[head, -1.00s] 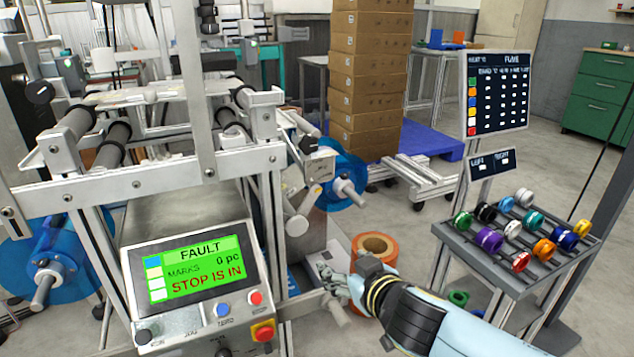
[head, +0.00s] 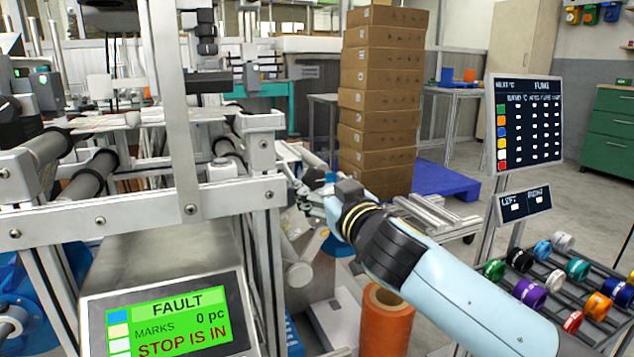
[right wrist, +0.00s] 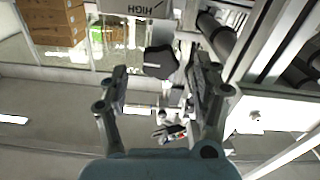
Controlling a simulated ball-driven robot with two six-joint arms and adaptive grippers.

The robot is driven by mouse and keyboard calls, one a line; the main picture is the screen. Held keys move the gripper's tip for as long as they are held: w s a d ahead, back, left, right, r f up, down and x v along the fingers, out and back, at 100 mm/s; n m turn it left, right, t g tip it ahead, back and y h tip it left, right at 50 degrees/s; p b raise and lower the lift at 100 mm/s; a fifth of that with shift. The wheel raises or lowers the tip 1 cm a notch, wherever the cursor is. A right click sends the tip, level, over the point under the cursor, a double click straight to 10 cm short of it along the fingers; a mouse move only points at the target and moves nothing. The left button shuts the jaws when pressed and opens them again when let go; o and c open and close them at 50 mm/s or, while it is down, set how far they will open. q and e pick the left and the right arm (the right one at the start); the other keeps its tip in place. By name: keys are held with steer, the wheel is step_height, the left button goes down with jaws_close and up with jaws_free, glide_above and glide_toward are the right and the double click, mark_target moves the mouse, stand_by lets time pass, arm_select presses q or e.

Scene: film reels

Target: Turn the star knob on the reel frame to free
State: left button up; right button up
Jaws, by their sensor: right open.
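The star knob (right wrist: 161,62) is dark with a pale line on its face. In the right wrist view it shows between and beyond the fingertips of my right gripper (right wrist: 158,78). The gripper is open, and I cannot tell whether a finger touches the knob. In the head view my right gripper (head: 312,195) is beside the right side of the reel frame (head: 150,205) and hides the knob. My left gripper is not in view.
The panel (head: 165,325) at the front left reads FAULT and STOP IS IN. An orange roll (head: 386,325) stands below my right arm. A rack of coloured reels (head: 530,292) and a sign board (head: 515,120) stand at the right. Stacked boxes (head: 380,100) stand behind.

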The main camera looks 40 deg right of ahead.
mark_target(313, 178)
steer(key=shift+x, duration=1.5)
steer(key=c, duration=1.2)
